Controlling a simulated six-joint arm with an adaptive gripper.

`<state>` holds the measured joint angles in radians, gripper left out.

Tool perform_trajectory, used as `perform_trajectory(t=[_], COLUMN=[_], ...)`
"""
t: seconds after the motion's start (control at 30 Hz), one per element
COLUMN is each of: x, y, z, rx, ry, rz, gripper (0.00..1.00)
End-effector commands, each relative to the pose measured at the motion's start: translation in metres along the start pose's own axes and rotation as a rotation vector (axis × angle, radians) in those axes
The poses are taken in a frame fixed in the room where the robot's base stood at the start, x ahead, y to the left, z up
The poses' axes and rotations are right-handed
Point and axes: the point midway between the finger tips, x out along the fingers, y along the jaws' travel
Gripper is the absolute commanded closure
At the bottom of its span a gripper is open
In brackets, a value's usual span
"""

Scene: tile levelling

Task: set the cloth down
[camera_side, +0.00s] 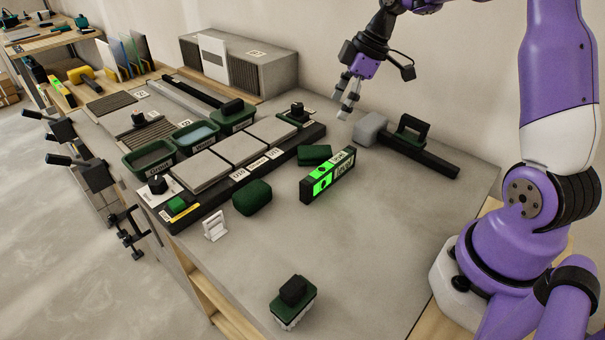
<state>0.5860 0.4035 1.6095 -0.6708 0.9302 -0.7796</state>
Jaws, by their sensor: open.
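A flat dark green piece (315,154), which looks like the folded cloth, lies on the grey bench top behind the level. A thicker, rounded dark green block (252,197) lies in front of the tile rail; it looks more like a sponge. My gripper (346,113) is open, fingers pointing down, with nothing seen between them. It is above and behind the flat green piece, apart from it, near the head of the mallet.
A lit green level (328,176) stands beside the flat piece. The mallet (405,142) lies behind, right. Tiles on a dark rail (203,169), green tubs (150,157) and a grey box (240,68) fill the left and back. A green-topped tool (293,302) stands in front; the front right bench is clear.

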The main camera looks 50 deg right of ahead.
Motion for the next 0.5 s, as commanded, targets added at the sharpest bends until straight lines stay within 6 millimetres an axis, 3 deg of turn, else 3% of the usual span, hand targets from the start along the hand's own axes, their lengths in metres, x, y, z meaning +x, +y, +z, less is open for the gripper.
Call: perform_trajectory(t=[0.13, 0.27, 0.4, 0.5], x=[-0.019, -0.040, -0.056, -0.060], y=[-0.026, -0.075, -0.129, -0.157], z=[-0.018, -0.034, -0.029, -0.017], rx=[0.070, 0.221, 0.411, 0.531], ry=[-0.018, -0.029, -0.003, 0.033], rz=[0.044, 0.125, 0.221, 0.273], gripper=[0.17, 0.17, 0.17, 0.17])
